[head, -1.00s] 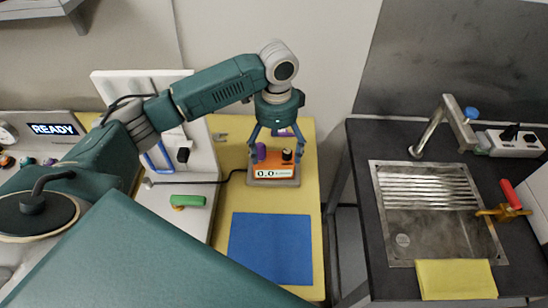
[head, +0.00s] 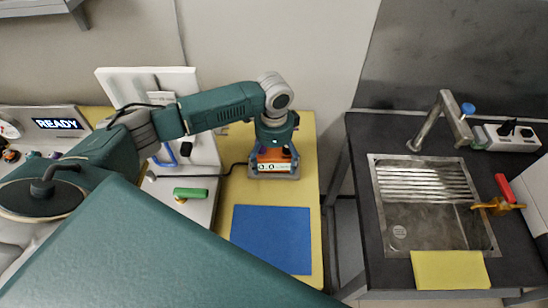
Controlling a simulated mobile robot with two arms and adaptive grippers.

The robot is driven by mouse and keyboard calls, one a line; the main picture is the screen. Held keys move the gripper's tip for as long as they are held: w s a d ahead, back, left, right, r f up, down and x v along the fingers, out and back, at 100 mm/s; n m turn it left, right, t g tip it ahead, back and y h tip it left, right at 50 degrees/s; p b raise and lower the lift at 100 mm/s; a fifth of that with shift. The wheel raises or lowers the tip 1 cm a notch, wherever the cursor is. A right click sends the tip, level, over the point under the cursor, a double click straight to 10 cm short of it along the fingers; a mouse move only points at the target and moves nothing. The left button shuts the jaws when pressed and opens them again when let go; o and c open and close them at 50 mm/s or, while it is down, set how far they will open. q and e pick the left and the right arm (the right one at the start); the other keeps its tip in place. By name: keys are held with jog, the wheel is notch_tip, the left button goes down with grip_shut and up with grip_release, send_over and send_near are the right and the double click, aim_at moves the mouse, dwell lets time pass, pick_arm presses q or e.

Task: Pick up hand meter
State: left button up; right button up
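The hand meter (head: 272,169), an orange and grey box with a small white display, sits at the back of the yellow table, behind the blue mat. A dark cable runs from it to the left. My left gripper (head: 273,166) is down over the meter, its fingers at the left and right sides of the box. I cannot tell whether the fingers press on it. The wrist and fingers hide much of the meter's top. My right gripper is not in view.
A blue mat (head: 271,240) lies on the yellow table (head: 304,195). A white apparatus with a green handle (head: 190,193) stands left of the meter. A dark counter with a sink (head: 435,225), tap and yellow cloth (head: 449,270) is to the right, across a gap.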

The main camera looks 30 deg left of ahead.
pick_arm(q)
jog(key=c, duration=1.3)
jog(key=shift+r, duration=0.1)
jog(key=shift+r, duration=0.1)
